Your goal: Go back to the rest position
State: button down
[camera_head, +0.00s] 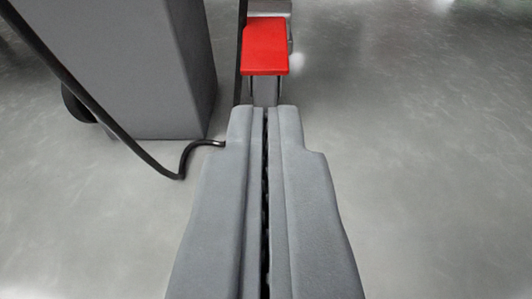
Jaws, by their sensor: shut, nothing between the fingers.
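My gripper (266,112) reaches up the middle of the view from the bottom edge. Its two grey fingers lie side by side with only a thin dark line between them. It is shut and holds nothing. The fingertips point toward a red block-like part (265,46) at the top centre, which appears beyond them. I cannot tell how far apart they are. The fingertips hide part of what lies below the red part.
A large grey box-shaped body (150,60) with a dark wheel stands at the upper left. A black cable (110,125) runs down across it and bends toward the left finger. Bare grey floor (430,170) is open at the right.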

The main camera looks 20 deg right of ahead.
jog(key=shift+r, duration=0.1)
dwell(0.3)
jog(key=w+r+t+y, duration=0.1)
jog(key=w+r, duration=0.1)
jog(key=r, duration=1.6)
jog(key=w+r+y, duration=0.1)
jog(key=w+r, duration=0.2)
jog(key=r, duration=1.4)
jog(key=s+r+y, duration=0.1)
jog(key=s+r, duration=0.2)
jog(key=r, duration=0.7)
jog(key=s+r+n, duration=0.1)
jog(key=s+r, duration=0.3)
jog(key=r, duration=0.6)
jog(key=s+r+y, duration=0.1)
jog(key=s+r, duration=0.2)
jog(key=r, duration=0.7)
jog(key=s+d+r+n+t, duration=0.1)
jog(key=s+r, duration=2.2)
jog(key=s, duration=0.2)
jog(key=s+d+r, duration=0.1)
jog(key=s+r, duration=0.1)
jog(key=s, duration=1.3)
jog(key=s+r+n, duration=0.1)
jog(key=s+r, duration=0.2)
jog(key=s, duration=1.2)
jog(key=shift+s+d+n+t+y, duration=0.25)
jog(key=shift+d+n+t+y, duration=0.05)
jog(key=shift+d+y, duration=0.1)
